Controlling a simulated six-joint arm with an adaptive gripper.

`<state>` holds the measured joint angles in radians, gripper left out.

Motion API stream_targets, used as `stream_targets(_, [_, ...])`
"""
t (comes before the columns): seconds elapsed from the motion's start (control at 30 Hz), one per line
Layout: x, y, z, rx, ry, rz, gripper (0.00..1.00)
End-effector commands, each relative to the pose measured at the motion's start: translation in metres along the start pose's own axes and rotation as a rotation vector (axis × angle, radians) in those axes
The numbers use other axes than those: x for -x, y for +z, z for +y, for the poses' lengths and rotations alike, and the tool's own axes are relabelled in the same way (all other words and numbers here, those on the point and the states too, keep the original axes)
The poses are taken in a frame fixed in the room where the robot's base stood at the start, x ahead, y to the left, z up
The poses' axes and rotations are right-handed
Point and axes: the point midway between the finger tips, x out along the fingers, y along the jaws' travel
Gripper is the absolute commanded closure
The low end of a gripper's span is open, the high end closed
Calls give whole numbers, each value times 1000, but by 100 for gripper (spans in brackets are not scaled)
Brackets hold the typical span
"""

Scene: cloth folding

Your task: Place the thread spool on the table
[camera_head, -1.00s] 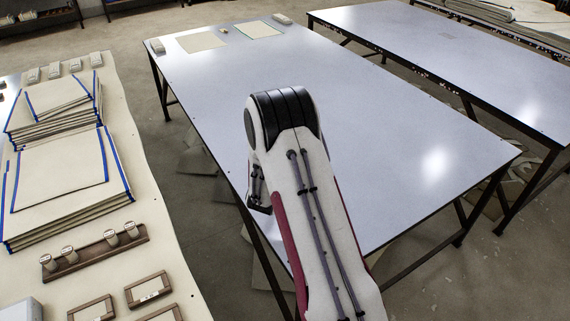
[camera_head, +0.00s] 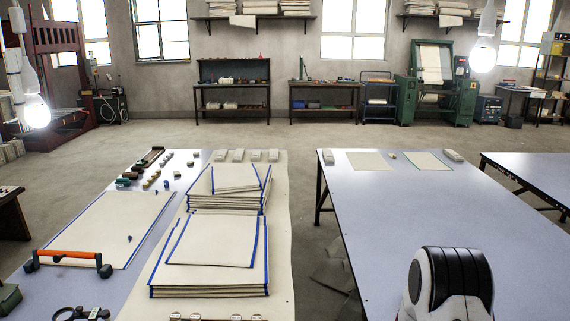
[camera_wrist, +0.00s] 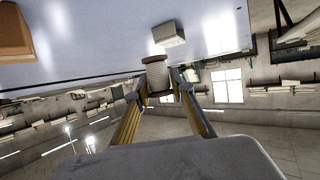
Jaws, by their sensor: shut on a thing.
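In the wrist view my gripper (camera_wrist: 160,90) is shut on the thread spool (camera_wrist: 157,76), a pale wound cylinder with a brownish end flange. The spool lies between the two fingers. The blue-grey table top (camera_wrist: 105,40) fills the upper part of that view, beyond the spool. Whether the spool touches it, I cannot tell. In the head view the table (camera_head: 420,225) stands at the right, with my arm's white and black joint in front of its near part. My gripper and the held spool are out of sight there.
A pale block (camera_wrist: 168,33) sits near the spool in the wrist view, with a brown box (camera_wrist: 13,32) at upper left. In the head view, fabric stacks (camera_head: 215,250) with blue edges lie on the left table. The right table's middle is clear.

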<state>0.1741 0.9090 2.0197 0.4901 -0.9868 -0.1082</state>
Motion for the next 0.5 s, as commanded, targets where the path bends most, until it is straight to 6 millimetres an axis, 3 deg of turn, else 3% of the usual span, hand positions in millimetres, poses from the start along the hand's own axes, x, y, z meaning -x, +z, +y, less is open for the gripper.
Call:
stream_targets(0.2, [42,-14,-42,62,-153,3,93])
stream_targets(0.5, [96,-36,-83,128,-312,4,93])
